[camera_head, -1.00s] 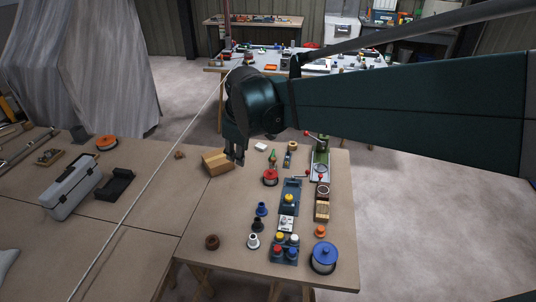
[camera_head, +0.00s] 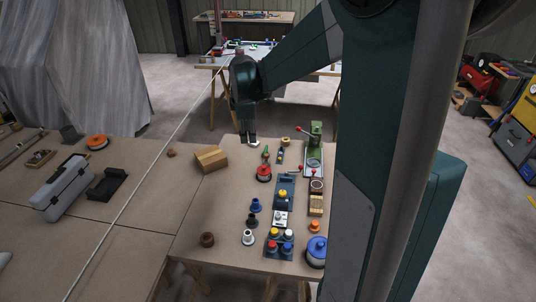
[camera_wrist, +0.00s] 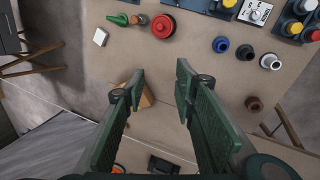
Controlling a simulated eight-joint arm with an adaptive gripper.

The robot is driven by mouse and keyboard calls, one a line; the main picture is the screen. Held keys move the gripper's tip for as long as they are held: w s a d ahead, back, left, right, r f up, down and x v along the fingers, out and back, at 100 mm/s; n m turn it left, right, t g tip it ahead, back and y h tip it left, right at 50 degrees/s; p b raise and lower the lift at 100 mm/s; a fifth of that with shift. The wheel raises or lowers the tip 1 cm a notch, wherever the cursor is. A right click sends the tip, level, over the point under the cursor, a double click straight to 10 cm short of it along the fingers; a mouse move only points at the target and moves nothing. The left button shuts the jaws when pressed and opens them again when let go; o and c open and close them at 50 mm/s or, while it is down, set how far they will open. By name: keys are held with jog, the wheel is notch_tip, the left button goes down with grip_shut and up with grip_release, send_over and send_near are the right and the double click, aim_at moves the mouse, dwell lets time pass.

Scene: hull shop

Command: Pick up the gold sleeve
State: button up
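My gripper (camera_head: 246,138) hangs over the back left part of the near table, beside a white block. The wrist view shows its two green fingers (camera_wrist: 160,76) wide apart with nothing held between them. No part is plainly gold. A tan ring (camera_head: 285,141) at the table's back edge is the closest in colour, but I cannot tell whether it is the gold sleeve. A dark brown ring (camera_head: 207,239) lies alone at the front left; it also shows in the wrist view (camera_wrist: 254,104). Blue (camera_head: 255,205), black (camera_head: 252,221) and white (camera_head: 248,238) flanged sleeves stand in a row.
A cardboard box (camera_head: 210,158) lies left of my gripper. My arm hides the table's right side. The left front of the table is mostly clear.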

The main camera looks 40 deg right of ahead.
jog(key=w+d+f+n+g, duration=0.1)
jog(key=w+d+f+n, duration=0.3)
jog(key=d+f, duration=0.5)
jog(key=n+g, duration=0.2)
jog(key=n, duration=0.1)
send_near(280, 158)
jog(key=shift+w+f, duration=0.1)
jog(key=shift+f, duration=0.35)
jog(key=shift+f, duration=0.15)
jog(key=shift+d+f, duration=0.2)
jog(key=shift+f, duration=0.95)
jog(key=shift+f, duration=0.1)
jog(key=shift+d+f+b, duration=0.2)
jog(key=shift+f+b, duration=0.05)
jog(key=shift+f, duration=0.95)
jog(key=shift+d+f+b, duration=0.25)
jog(key=shift+f, duration=1)
jog(key=c, duration=0.8)
